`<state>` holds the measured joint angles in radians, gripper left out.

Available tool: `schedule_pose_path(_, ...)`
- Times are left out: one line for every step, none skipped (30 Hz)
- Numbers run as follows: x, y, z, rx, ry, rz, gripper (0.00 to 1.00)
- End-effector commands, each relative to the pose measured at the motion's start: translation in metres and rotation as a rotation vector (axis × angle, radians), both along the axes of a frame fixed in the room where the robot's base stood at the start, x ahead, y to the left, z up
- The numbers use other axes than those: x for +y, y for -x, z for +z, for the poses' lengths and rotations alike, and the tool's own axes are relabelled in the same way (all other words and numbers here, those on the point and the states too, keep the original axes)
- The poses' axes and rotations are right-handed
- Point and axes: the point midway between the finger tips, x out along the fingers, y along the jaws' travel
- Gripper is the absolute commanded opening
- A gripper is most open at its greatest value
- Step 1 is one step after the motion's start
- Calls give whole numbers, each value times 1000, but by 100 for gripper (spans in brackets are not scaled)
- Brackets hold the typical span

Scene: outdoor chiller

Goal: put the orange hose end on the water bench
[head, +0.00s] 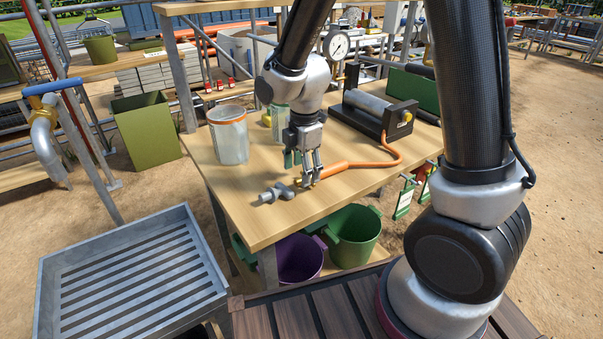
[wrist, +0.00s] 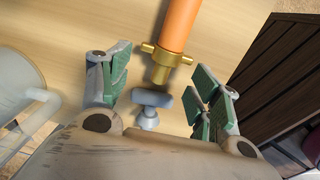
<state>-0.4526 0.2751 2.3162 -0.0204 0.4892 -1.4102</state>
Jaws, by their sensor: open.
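The orange hose end (head: 318,176) lies on the wooden bench (head: 262,224), with a brass fitting at its tip. In the wrist view the orange hose end (wrist: 178,28) points down between my fingers. A grey metal valve (head: 275,194) sits close to the brass tip; it also shows in the wrist view (wrist: 150,103). I cannot tell whether they touch. My gripper (head: 303,166) is open just above the fitting, with green-padded fingers apart on either side in the wrist view (wrist: 162,85). Nothing is held. I cannot tell which surface is the water bench.
The hose runs right to a black and silver device (head: 385,115). A clear jar (head: 229,137) stands at the left of the bench and a pressure gauge (head: 336,45) at the back. A grey slatted tray bench (head: 130,275) stands lower left. Green and purple buckets (head: 350,235) sit below.

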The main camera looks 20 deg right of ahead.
Motion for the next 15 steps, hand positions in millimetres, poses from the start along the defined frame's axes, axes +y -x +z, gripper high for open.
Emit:
schedule_pose_path(0, 0, 11, -6, -3, 0, 63)
schedule_pose_path(0, 0, 18, -6, -3, 0, 63)
schedule_pose_path(0, 0, 28, -7, -3, 0, 63)
schedule_pose_path(0, 0, 35, -7, -3, 0, 63)
schedule_pose_path(0, 1, 42, -7, -3, 0, 63)
schedule_pose_path(0, 2, 51, -6, -3, 0, 63)
schedule_pose_path(0, 2, 58, -6, -3, 0, 63)
schedule_pose_path(0, 2, 64, -6, -3, 0, 63)
schedule_pose_path(-1, 3, 72, -6, -3, 0, 63)
schedule_pose_path(-1, 4, 77, -4, -2, 0, 63)
schedule_pose_path(-1, 4, 82, -4, -2, 0, 63)
schedule_pose_path(-1, 5, 88, -4, -2, 0, 63)
schedule_pose_path(-1, 5, 91, -4, -2, 0, 63)
schedule_pose_path(-1, 5, 94, -4, -2, 0, 63)
schedule_pose_path(-2, 5, 98, -3, -1, 0, 63)
